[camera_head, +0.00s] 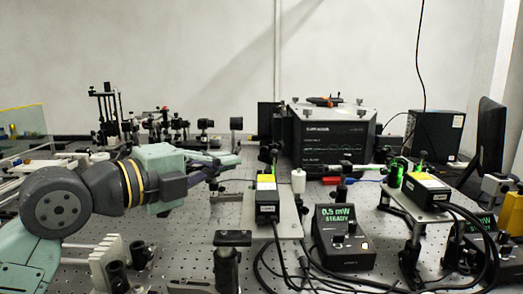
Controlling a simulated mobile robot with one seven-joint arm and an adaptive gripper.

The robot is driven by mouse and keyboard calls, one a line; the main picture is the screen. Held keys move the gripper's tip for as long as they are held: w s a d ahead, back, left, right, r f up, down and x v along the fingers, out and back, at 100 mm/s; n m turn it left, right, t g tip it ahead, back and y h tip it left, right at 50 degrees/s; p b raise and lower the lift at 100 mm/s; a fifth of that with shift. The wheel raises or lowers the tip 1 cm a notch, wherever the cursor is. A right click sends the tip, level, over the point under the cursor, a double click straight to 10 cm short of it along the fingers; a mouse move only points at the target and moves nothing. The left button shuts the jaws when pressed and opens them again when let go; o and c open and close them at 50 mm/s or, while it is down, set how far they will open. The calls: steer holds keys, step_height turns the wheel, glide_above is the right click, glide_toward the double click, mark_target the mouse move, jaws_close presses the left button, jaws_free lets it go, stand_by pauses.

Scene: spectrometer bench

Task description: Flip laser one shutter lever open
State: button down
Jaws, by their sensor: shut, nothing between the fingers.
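A second black laser box with a yellow label (427,187) lies on a raised plate at the right. I cannot read which one is laser one. Small green-tipped parts show at the front of each laser, but the shutter lever and its position are too small to tell. My gripper (222,163) reaches in from the left, shut and empty, left of the middle laser and apart from it.
A controller reading "0.5 mW STEADY" (341,235) stands right of the middle laser, with black cables around it. A large black spectrometer box (333,140) stands behind. Optic posts crowd the left rear.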

mark_target(272, 152)
steer(key=p+x, duration=0.2)
steer(key=x, duration=0.7)
steer(key=shift+w+d, duration=0.2)
steer(key=shift+p, duration=0.3)
steer(key=shift+d, duration=0.2)
